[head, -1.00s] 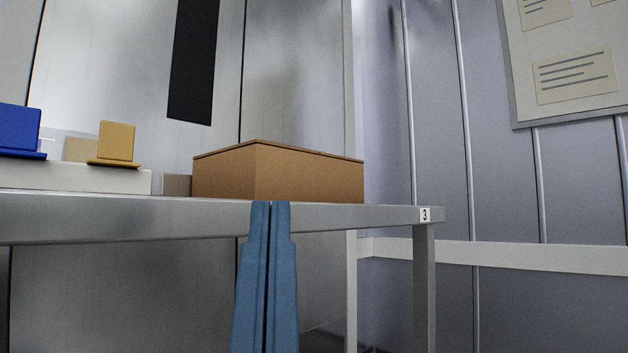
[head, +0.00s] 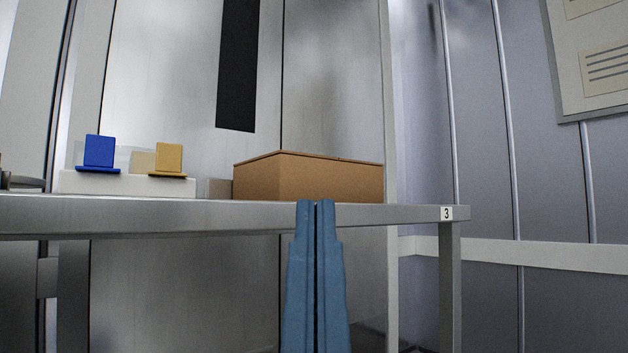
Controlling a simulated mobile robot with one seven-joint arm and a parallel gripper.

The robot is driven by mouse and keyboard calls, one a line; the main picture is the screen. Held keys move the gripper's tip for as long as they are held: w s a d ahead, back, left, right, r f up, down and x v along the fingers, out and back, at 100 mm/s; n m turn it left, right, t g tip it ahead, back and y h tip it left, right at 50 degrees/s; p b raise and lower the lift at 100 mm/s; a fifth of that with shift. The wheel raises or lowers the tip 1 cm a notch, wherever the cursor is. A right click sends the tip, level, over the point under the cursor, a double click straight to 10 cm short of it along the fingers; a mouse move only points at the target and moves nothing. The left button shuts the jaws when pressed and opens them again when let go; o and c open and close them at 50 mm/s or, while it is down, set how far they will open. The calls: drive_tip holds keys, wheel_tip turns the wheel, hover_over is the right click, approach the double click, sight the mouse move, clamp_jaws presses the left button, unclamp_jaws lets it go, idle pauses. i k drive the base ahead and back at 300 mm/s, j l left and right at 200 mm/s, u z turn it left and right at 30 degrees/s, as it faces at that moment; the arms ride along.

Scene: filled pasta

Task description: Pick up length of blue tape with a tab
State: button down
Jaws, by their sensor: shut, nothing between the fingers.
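A blue tab (head: 99,151) stands upright at the left on a white block on the table; I take it for the blue tape with a tab. Its lower blue lip sticks out over the block's front. My gripper (head: 316,203) is in the lower middle of the head view, pointing up. Its two blue fingers are shut with nothing between them, and their tips overlap the table's front edge in the picture. The gripper is well to the right of the blue tab and apart from it.
A similar yellow tab (head: 169,159) stands right of the blue one on the white block (head: 125,184). A brown cardboard box (head: 308,180) sits behind the fingertips. The metal table (head: 400,213) carries a label "3" at its right corner. A dark object is cut off at the left edge.

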sight(99, 150)
drive_tip(key=k+l+u, duration=0.25)
drive_tip(key=k+l, duration=0.2)
drive_tip(key=i+j+u, duration=0.1)
drive_tip(key=j+u, duration=0.15)
drive_tip(key=i+j+u, duration=0.1)
drive_tip(key=u, duration=0.15)
drive_tip(key=j, duration=0.1)
